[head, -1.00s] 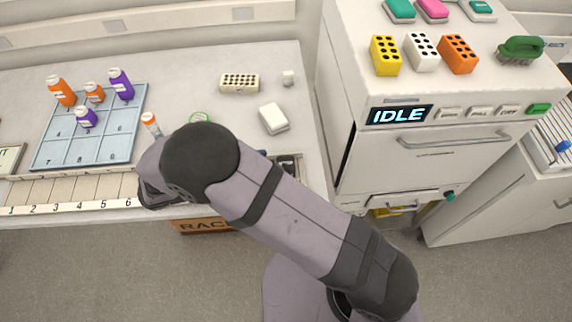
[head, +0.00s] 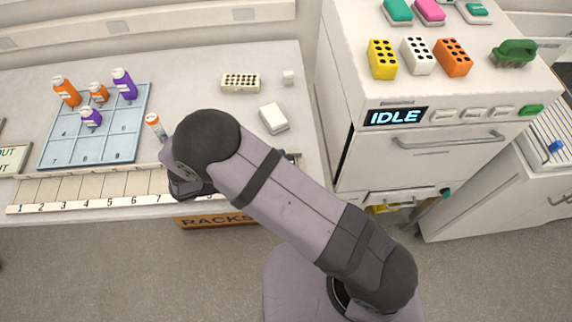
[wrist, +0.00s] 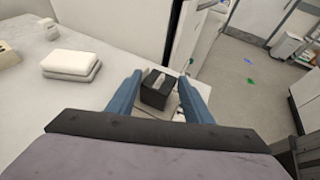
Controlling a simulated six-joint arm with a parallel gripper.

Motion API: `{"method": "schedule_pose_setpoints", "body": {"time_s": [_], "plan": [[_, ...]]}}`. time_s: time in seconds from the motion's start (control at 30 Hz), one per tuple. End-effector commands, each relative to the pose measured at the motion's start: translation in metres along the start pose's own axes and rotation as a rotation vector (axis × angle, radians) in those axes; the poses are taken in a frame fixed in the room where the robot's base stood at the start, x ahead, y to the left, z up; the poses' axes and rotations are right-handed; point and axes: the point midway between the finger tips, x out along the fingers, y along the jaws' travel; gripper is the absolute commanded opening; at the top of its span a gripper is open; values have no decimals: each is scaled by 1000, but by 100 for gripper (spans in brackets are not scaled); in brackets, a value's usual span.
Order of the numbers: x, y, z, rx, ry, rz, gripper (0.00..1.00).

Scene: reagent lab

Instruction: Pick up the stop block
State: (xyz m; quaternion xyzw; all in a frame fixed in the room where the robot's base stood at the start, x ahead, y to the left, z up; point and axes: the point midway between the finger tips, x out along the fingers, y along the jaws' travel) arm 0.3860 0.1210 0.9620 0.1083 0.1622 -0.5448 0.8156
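The stop block, which appears to be the dark block with a pale top piece (wrist: 158,89), shows in the wrist view between and just beyond my two blue fingers. My gripper (wrist: 159,77) is open, with a finger on either side of the block; I cannot tell whether either finger touches it. In the head view my arm's wrist covers the right part of the numbered rail (head: 84,195), and the fingers and the block are hidden behind it.
A white pad (head: 273,118) and a dotted cream block (head: 241,83) lie on the bench behind my wrist. A small orange-capped vial (head: 155,124) stands close left of it. A blue numbered tray (head: 70,152) holds several bottles. The IDLE machine (head: 420,160) stands to the right.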

Motion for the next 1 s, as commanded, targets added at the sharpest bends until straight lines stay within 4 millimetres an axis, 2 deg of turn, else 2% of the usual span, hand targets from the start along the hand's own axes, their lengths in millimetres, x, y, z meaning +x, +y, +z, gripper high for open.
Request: {"method": "schedule_pose_setpoints", "body": {"time_s": [0.07, 0.57, 0.77, 1.0], "plan": [[0, 0, 0, 0, 0, 0, 16], [-3, 1, 7, 3, 0, 1, 16], [-10, 0, 22, 3, 0, 1, 16], [-23, 1, 54, 5, 2, 2, 16]]}}
